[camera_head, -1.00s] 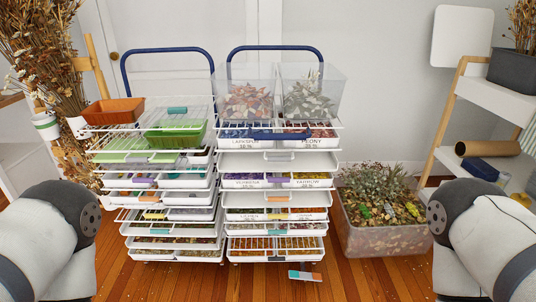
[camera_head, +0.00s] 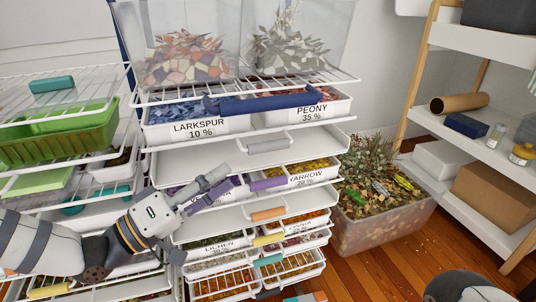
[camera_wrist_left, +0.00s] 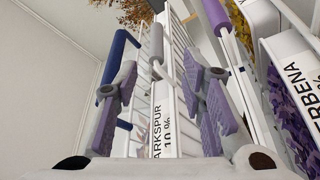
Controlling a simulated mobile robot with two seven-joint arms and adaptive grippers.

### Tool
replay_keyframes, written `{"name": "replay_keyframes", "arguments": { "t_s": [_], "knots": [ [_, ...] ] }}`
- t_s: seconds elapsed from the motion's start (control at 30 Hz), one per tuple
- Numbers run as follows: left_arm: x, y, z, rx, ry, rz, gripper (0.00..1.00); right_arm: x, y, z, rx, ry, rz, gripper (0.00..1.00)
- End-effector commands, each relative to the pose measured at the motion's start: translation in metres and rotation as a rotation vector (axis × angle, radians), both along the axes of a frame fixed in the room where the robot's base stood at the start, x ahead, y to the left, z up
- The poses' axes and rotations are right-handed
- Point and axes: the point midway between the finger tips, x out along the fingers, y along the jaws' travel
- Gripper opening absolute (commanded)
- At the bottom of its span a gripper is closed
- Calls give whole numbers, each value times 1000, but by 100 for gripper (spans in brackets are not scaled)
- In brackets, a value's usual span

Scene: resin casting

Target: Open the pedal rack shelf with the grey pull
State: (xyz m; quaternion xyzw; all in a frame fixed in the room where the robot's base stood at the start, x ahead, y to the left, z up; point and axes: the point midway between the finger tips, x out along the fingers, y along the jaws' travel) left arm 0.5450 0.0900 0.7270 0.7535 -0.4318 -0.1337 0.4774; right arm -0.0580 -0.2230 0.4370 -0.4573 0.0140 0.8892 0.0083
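The grey pull (camera_head: 268,144) is on the front of a white shelf (camera_head: 205,160) in the right-hand rack, just below the LARKSPUR and PEONY bins. The shelf looks bare and sits in line with the rack. My left gripper (camera_head: 222,186) is open and empty, below and left of the grey pull, in front of the VERBENA and YARROW level. In the left wrist view, the grey pull (camera_wrist_left: 157,44) shows between the spread fingers, beyond their tips and apart from them. My right gripper is out of view.
A blue bar (camera_head: 265,104) is above the grey pull and a purple pull (camera_head: 268,184) below it. Orange, yellow and teal pulls sit lower. The left rack holds a green tray (camera_head: 60,135). A clear planter (camera_head: 385,228) stands right; some floor is free.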

Motion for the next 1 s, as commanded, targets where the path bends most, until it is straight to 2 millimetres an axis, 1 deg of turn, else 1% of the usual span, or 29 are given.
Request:
{"name": "replay_keyframes", "arguments": {
  "t_s": [0.07,0.13,0.4,0.5,0.67,0.9,0.93,0.97,1.0],
  "knots": [
    [4,-5,4,-3,-10,-4,37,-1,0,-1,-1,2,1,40],
    [11,-15,6,-2,-9,-5,37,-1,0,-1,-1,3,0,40],
    [50,-68,20,-1,-7,-4,37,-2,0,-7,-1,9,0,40],
    [61,-82,23,-1,-6,-4,37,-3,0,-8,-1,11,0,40],
    [70,-93,27,-1,-3,-4,37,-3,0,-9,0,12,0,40],
    [71,-94,28,-1,-4,-2,37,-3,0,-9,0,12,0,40],
    [71,-94,28,-1,-4,-2,33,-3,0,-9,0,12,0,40],
    [71,-94,28,-1,-4,-2,26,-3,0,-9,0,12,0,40],
    [71,-94,28,-1,-4,-2,17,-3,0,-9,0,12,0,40]
  ]
}}
